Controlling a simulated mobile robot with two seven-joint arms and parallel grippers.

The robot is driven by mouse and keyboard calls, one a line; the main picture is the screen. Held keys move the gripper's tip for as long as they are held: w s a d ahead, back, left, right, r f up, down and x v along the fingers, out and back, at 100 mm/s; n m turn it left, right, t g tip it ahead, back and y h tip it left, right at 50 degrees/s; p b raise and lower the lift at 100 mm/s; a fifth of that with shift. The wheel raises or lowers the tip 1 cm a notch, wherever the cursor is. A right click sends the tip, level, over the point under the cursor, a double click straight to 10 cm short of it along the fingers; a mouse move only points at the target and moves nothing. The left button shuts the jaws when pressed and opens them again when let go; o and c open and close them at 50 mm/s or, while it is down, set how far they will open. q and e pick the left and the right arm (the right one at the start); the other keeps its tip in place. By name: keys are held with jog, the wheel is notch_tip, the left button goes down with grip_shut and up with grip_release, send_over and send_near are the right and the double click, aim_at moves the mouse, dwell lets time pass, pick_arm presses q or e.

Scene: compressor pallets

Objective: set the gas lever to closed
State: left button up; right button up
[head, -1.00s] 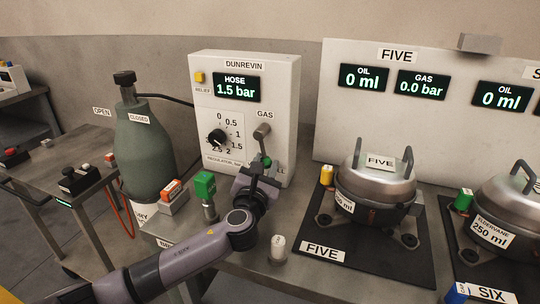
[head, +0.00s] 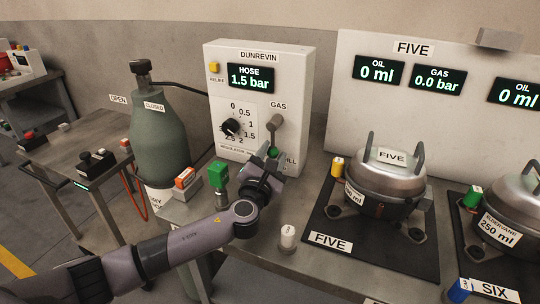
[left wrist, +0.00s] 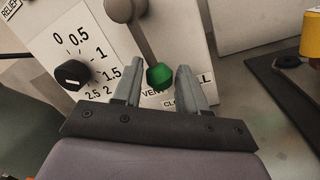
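The gas lever (head: 274,136) is on the white DUNREVIN panel, under the GAS label. It hangs down from a grey pivot and ends in a green knob (left wrist: 160,76). In the left wrist view, labels VENT, FILL and a partly hidden one starting "CLO" lie around the knob. My left gripper (head: 267,165) is at the lever's lower end. In the left wrist view its fingers (left wrist: 158,84) are apart, with the knob between their tips in the picture and small gaps showing. I cannot tell whether a finger touches it. My right gripper is out of view.
A black regulator knob (head: 231,127) sits left of the lever, and the HOSE display (head: 251,78) reads 1.5 bar. A green-capped fitting (head: 218,178), an orange-white box (head: 186,180) and a white cylinder (head: 287,238) stand near my arm. Pot FIVE (head: 385,180) is on the right.

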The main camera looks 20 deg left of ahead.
pick_arm(q)
jog(key=shift+o, duration=0.8)
jog(key=shift+d, duration=0.1)
jog(key=shift+s+d+f, duration=0.15)
jog(key=shift+s+f, duration=0.05)
jog(key=shift+s, duration=1.6)
jog(key=shift+s+d+f, duration=0.1)
jog(key=shift+s+f, duration=0.05)
jog(key=shift+s, duration=1.6)
